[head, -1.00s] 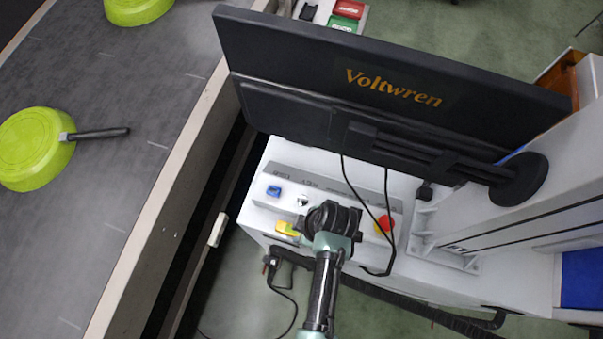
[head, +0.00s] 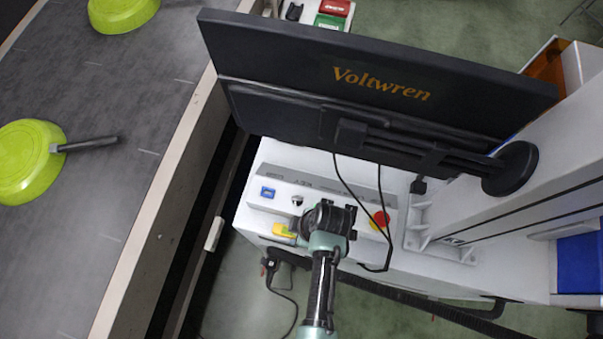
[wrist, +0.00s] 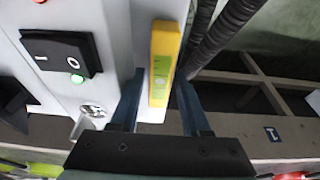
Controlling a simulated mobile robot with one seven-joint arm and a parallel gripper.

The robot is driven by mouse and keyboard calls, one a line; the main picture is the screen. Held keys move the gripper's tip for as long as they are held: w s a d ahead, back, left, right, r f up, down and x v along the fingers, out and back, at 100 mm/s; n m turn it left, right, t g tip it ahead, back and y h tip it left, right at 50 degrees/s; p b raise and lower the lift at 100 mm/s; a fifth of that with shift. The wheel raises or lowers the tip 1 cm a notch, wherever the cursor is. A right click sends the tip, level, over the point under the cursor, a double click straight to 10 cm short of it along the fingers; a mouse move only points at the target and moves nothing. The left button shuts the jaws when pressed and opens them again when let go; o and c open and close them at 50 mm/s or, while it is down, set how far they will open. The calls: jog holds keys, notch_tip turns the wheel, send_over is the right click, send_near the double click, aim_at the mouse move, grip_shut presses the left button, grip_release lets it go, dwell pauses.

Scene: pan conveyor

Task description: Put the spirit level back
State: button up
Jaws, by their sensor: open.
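The spirit level is a yellow bar with a green vial (wrist: 163,62). It stands against the light side of the control cabinet. In the wrist view my open gripper (wrist: 160,88) has one blue finger on each side of the level's lower part, the left finger very close to it. I cannot tell whether either finger touches it. In the head view the level (head: 283,230) is a small yellow patch just left of my gripper (head: 322,222), which hides part of it.
To the left, green pans (head: 28,163) lie on the conveyor (head: 110,200). Dark hoses (wrist: 215,35) run close right of the level.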

jog(key=v, duration=1.2)
